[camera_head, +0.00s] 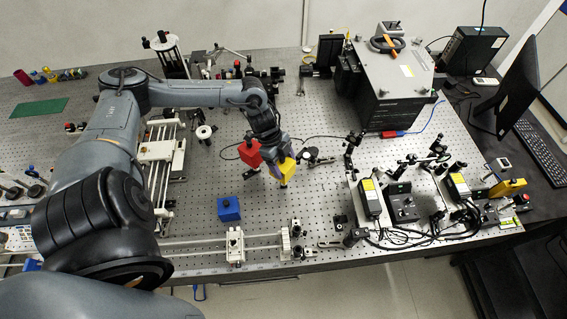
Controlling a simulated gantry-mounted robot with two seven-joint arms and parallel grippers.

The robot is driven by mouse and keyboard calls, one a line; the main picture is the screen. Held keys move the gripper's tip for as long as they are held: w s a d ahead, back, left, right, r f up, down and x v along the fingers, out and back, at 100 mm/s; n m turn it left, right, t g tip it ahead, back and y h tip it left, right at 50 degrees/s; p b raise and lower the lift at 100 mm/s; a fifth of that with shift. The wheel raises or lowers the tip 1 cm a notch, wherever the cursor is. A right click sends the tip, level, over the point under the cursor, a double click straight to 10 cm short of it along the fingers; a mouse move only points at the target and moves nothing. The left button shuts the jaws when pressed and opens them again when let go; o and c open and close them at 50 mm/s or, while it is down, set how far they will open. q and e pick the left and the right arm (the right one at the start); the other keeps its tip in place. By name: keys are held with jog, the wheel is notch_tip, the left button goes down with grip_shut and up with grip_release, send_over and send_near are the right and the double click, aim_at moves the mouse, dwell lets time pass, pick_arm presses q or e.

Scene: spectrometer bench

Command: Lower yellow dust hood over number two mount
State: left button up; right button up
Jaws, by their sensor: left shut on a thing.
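The yellow dust hood (288,169) is a small yellow block near the middle of the optical bench. My left gripper (281,164) reaches down to it from above and is shut on it. The gripper and wrist hide part of the hood. A small dark shape shows just below the hood; I cannot tell whether it is a finger or a post. I also cannot tell how far above the bench the hood is. I cannot make out a number on any mount, so the number two mount is not identifiable. My right gripper is not in view.
A red block (249,153) is close left of the gripper, and a blue block (229,209) sits on the perforated bench (330,213) nearer the front. Small optics crowd the right. A large grey instrument box (392,85) stands behind. White rails (265,242) run along the front.

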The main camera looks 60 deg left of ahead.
pick_arm(q)
jog(key=shift+f, duration=0.15)
dwell(0.4)
jog(key=o, duration=1.1)
jog(key=v, duration=0.9)
jog(key=shift+p, duration=0.4)
jog(key=shift+v, duration=0.9)
jog(key=shift+d, duration=0.1)
